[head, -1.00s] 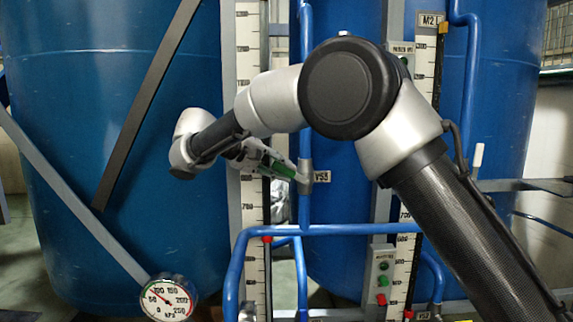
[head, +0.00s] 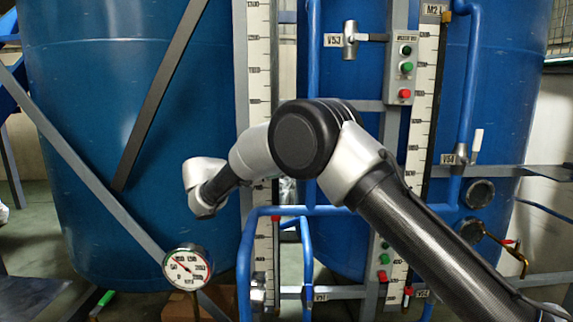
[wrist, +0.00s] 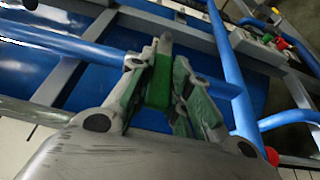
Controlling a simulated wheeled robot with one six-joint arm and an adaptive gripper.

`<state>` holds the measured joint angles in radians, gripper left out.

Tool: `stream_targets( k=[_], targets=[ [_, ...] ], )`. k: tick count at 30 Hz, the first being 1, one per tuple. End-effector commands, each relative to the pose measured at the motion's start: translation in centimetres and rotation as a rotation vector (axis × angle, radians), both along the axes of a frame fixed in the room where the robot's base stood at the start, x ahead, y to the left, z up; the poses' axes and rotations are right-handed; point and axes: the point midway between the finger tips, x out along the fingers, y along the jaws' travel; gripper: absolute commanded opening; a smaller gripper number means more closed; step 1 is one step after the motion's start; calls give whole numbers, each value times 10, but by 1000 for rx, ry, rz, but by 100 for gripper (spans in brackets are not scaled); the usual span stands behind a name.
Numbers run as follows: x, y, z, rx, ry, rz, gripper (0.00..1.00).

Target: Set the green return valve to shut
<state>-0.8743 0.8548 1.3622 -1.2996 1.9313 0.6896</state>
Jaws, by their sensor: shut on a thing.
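In the wrist view a green handle-like piece (wrist: 158,85), grey at its top end, stands between the two fingers of my gripper (wrist: 160,68). The fingers also carry green pads, and my gripper is closed on this piece. I take it for the green return valve's handle, but its valve body and label are hidden. In the head view my wrist is at the left of centre, in front of the left tank, and the gripper itself is hidden behind my arm. Another green handle (head: 105,298) shows low at the left of the head view.
Blue pipes (wrist: 236,90) run close around my gripper. In the head view, a round gauge (head: 188,268), a grey valve V53 (head: 350,40), a button box (head: 404,68) and two large blue tanks (head: 130,130) surround the arm. Grey frame bars cross the left tank.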

Motion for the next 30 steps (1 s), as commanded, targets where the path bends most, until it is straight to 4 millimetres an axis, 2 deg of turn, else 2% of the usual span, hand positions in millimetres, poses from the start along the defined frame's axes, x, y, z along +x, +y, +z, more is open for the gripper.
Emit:
stream_targets(
  k=[10, 11, 14, 24, 26, 30],
  targets=[
    [0, 0, -3, -3, 5, 1, 0],
    [0, 0, -3, -3, 5, 1, 23],
    [0, 0, -2, -3, 4, 1, 41],
    [0, 0, 1, -2, 1, 0, 41],
    [0, 0, 6, -1, 0, 0, 41],
    [0, 0, 31, 1, -2, 1, 41]
  ],
)
